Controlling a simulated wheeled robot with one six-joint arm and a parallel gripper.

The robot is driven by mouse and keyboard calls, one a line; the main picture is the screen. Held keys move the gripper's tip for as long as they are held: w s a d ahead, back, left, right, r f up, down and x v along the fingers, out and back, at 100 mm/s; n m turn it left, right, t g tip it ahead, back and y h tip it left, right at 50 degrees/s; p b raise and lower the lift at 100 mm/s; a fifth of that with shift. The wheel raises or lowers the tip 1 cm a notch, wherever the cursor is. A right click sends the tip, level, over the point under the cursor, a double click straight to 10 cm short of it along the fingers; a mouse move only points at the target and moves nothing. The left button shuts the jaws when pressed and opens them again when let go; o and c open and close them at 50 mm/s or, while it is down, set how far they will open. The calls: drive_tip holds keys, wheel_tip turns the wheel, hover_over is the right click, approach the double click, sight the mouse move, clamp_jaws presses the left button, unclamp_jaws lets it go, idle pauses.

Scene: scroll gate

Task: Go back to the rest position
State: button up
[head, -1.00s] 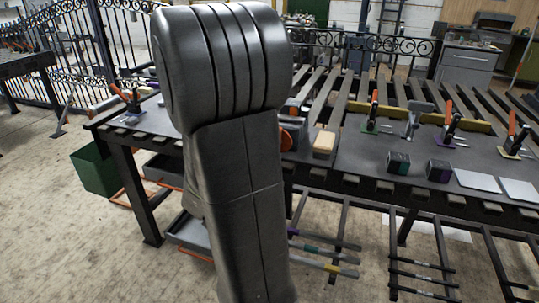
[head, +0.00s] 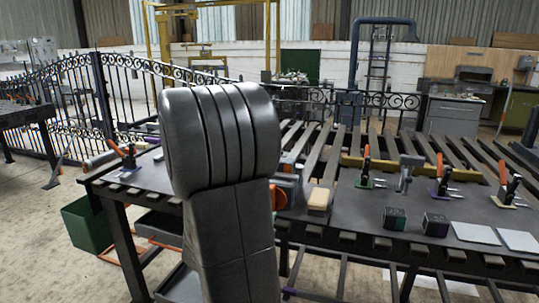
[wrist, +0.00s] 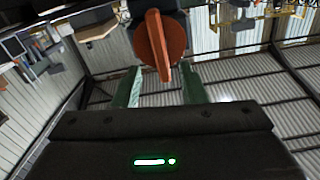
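My gripper shows in the wrist view (wrist: 161,90), with two green fingers apart and the dark gripper body below them. A rounded orange part with a dark body (wrist: 158,45) shows between and beyond the fingers. I cannot tell what it is or whether it touches them. In the head view my own dark arm link stands upright in the centre, and my gripper is not visible there.
A long dark workbench (head: 358,222) runs behind my arm, carrying clamps (head: 364,167), a wooden-topped block (head: 319,198), dark cubes (head: 395,218) and pale plates (head: 475,233). An iron gate (head: 150,85) stands at left. A green bin (head: 85,222) is on the floor. Open floor shows at lower left.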

sight(273, 199)
drive_tip(key=x, duration=0.9)
drive_tip(key=shift+w+d, duration=0.1)
drive_tip(key=shift+w, duration=0.1)
drive_tip(key=shift+s+f, duration=0.1)
